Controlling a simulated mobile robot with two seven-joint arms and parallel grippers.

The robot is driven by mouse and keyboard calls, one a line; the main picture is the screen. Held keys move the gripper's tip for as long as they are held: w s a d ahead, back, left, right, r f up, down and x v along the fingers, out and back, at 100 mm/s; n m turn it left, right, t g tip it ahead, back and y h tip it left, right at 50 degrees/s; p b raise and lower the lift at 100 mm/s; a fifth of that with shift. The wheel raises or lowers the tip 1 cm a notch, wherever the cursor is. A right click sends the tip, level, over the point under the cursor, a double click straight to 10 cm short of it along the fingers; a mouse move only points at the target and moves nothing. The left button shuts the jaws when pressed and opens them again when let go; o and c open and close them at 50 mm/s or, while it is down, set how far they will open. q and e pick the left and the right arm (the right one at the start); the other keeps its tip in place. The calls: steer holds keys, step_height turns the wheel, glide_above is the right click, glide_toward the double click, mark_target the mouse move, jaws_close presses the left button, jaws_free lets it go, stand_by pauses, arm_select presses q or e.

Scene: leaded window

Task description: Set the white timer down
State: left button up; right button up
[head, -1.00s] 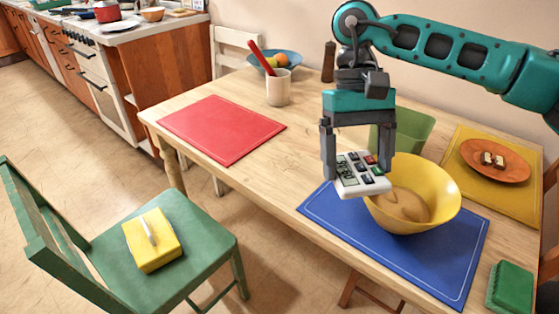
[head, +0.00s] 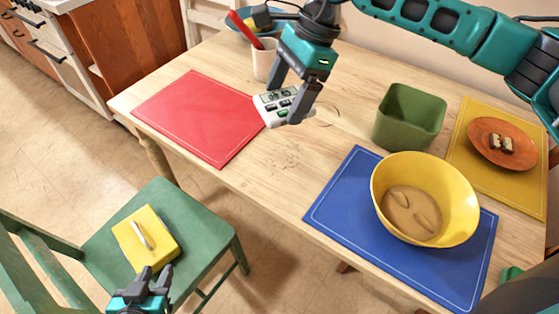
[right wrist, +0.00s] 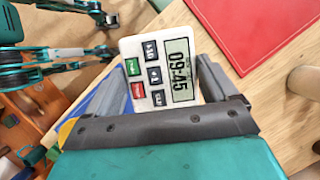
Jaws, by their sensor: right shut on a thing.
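The white timer (head: 268,107) has a grey display and coloured buttons. My right gripper (head: 285,103) is shut on it, one finger on either side. In the head view it is tilted and appears above bare table (head: 285,150), at the right edge of the red mat (head: 200,115). In the right wrist view the timer (right wrist: 146,47) faces the camera and its display reads 09:45. My left gripper (head: 150,281) is low at the bottom left, by the green chair, its fingers apart and empty.
A blue mat (head: 335,205) carries a yellow bowl (head: 455,200). A green container (head: 408,118) stands behind it. A cup (head: 264,68) with a red-handled tool is behind my right gripper. A yellow box (head: 128,236) lies on the green chair (head: 205,230). Bare table lies between the red and blue mats.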

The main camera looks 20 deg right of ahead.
mark_target(276, 170)
steer(key=shift+w+a+r+m+t, duration=0.1)
steer(key=shift+w+r+m+t, duration=0.1)
steer(key=shift+m, duration=0.3)
steer(key=shift+w+a+r+m+t, duration=0.1)
steer(key=shift+w+m+t, duration=0.1)
steer(key=shift+m, duration=0.3)
steer(key=shift+f, duration=0.15)
steer(key=shift+m, duration=0.3)
step_height(276, 170, down, 20)
steer(key=shift+w+r, duration=0.1)
steer(key=shift+f, duration=0.2)
steer(key=o, duration=0.9)
steer(key=shift+c, duration=0.2)
steer(key=shift+r, duration=0.15)
